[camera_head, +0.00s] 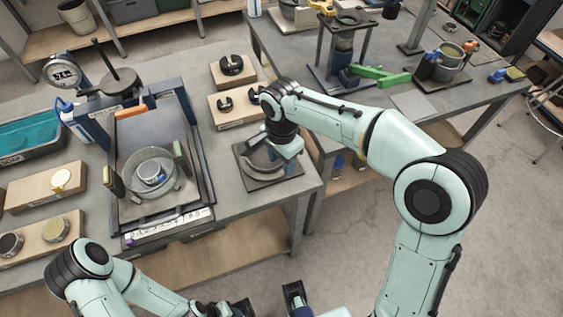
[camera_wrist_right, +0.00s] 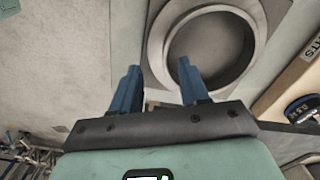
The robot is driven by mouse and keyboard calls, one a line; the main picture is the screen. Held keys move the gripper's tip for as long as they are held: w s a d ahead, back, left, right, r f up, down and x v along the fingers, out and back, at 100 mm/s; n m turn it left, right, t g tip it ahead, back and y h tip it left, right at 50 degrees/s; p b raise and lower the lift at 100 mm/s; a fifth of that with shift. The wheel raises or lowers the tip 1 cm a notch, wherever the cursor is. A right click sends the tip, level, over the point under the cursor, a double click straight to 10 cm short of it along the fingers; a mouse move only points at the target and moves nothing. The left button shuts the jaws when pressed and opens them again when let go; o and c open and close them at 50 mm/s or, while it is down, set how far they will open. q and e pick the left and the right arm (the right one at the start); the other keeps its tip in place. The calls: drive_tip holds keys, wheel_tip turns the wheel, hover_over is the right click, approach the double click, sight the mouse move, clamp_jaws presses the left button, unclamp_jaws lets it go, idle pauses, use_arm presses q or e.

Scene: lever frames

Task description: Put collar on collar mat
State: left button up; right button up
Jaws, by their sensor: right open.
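The collar (camera_head: 262,163), a grey ring with an open middle, lies on the dark square collar mat (camera_head: 284,178) at the bench's right front corner. My right gripper (camera_head: 273,147) is low over the ring's back right side.
Left of the mat stands a dark framed tray (camera_head: 203,190) with a glass bowl (camera_head: 130,172). Wooden blocks (camera_head: 232,115) with dark round parts stand behind the mat. A dial gauge (camera_head: 62,72) is at the back left. The second bench (camera_head: 410,103) holds a green-handled tool (camera_head: 380,77).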

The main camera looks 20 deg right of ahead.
wheel_tip(320, 180, up, 10)
drive_tip(key=p, duration=0.1)
drive_tip(key=shift+p, duration=0.3)
drive_tip(key=shift+f, duration=0.15)
